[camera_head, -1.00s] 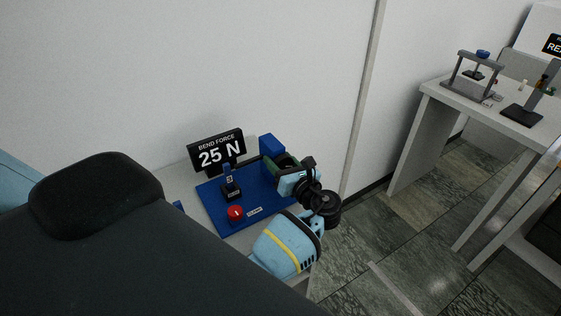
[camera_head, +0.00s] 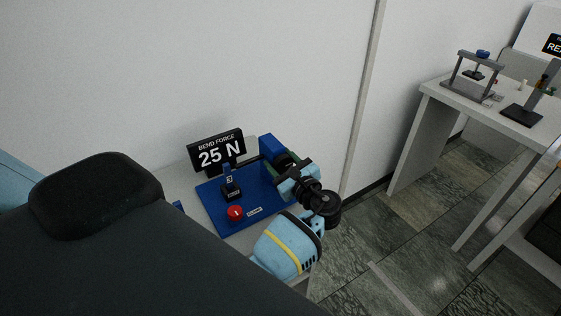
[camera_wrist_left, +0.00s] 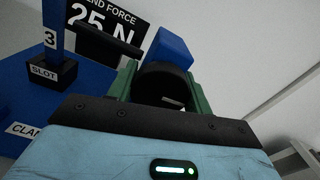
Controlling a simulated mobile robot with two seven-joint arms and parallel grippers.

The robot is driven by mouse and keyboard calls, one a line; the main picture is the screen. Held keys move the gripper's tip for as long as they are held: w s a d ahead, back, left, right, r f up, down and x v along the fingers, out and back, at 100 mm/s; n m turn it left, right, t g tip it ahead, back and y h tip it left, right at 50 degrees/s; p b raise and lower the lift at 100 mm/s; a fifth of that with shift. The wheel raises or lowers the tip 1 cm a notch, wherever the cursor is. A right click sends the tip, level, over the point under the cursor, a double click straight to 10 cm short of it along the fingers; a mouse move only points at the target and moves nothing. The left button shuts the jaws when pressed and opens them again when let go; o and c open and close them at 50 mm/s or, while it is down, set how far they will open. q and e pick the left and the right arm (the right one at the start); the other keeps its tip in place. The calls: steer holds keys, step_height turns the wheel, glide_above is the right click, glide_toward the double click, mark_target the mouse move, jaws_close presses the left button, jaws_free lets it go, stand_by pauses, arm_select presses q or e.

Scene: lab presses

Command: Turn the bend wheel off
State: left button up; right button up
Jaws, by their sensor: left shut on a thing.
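The bend wheel is a dark round knob (camera_wrist_left: 164,84) on the face of a blue block (camera_wrist_left: 170,48) at the right of the blue press base (camera_head: 212,204). In the left wrist view, my left gripper (camera_wrist_left: 164,92) has its green fingers on either side of the wheel and is shut on it. In the head view, my left gripper (camera_head: 285,163) reaches the block (camera_head: 268,143) from the right and partly hides the wheel. The sign (camera_head: 217,150) behind the base reads "BEND FORCE 25 N". My right gripper is not in view.
A small post marked 3 (camera_head: 230,182) stands on the base beside a red clamp button (camera_head: 235,212). A white wall rises close behind. Another table (camera_head: 430,88) with lab devices stands at the far right, with open floor between.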

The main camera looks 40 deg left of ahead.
mark_target(285, 167)
arm_select(q)
steer(key=o, duration=1)
steer(key=v, duration=0.6)
steer(key=shift+s+d+f+b, duration=0.1)
steer(key=shift+d+b, duration=0.15)
steer(key=shift+b, duration=0.1)
steer(key=shift+s+d, duration=0.25)
steer(key=shift+d, duration=0.35)
